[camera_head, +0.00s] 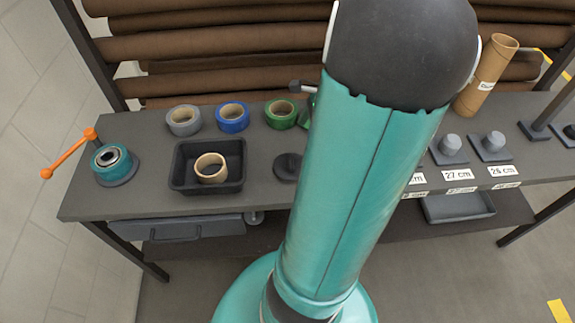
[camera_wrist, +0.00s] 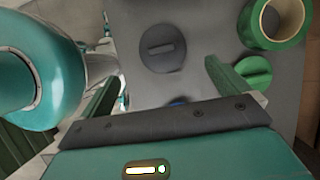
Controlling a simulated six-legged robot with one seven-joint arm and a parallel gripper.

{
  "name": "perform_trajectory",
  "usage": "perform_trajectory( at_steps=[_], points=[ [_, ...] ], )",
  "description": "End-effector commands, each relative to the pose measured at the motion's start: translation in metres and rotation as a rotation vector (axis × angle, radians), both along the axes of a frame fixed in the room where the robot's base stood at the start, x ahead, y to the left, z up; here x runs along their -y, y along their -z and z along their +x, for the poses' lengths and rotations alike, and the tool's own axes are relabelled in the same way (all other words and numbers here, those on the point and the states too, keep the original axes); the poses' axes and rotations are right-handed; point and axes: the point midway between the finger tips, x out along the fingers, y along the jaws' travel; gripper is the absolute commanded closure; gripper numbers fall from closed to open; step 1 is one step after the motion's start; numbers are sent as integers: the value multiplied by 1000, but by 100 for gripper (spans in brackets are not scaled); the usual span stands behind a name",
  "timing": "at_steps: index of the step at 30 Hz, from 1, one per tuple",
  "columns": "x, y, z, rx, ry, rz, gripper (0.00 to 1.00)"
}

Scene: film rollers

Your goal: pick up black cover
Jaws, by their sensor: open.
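The black cover (camera_head: 288,167) is a dark round disc with a raised bar on top. It lies flat on the grey table, just left of my arm, which may hide part of its right side in the head view. In the wrist view the black cover (camera_wrist: 162,62) is seen from above, its bar running across. My gripper (camera_wrist: 163,76) is open, with one finger to the left and one to the right in the picture, and nothing is held. The cover shows between and beyond the fingertips, apart from them. My arm hides the gripper in the head view.
A black tray (camera_head: 178,184) holding a tan tape roll stands left of the cover. Grey, blue and green tape rolls (camera_head: 280,114) line the back. In the wrist view a green cover (camera_wrist: 257,73) is close to the right finger. A blue piece (camera_wrist: 178,101) is partly hidden.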

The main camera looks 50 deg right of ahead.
Motion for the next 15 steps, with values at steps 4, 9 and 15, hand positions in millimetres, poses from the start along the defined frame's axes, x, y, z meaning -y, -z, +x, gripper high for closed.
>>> perform_trajectory(
  at_steps=[4, 9, 15],
  points=[
    [-8, 29, 8, 0, -1, 6, 0],
    [-16, 55, 17, 0, -3, 4, 0],
    [-20, 68, 22, 0, -7, 1, 0]
  ],
)
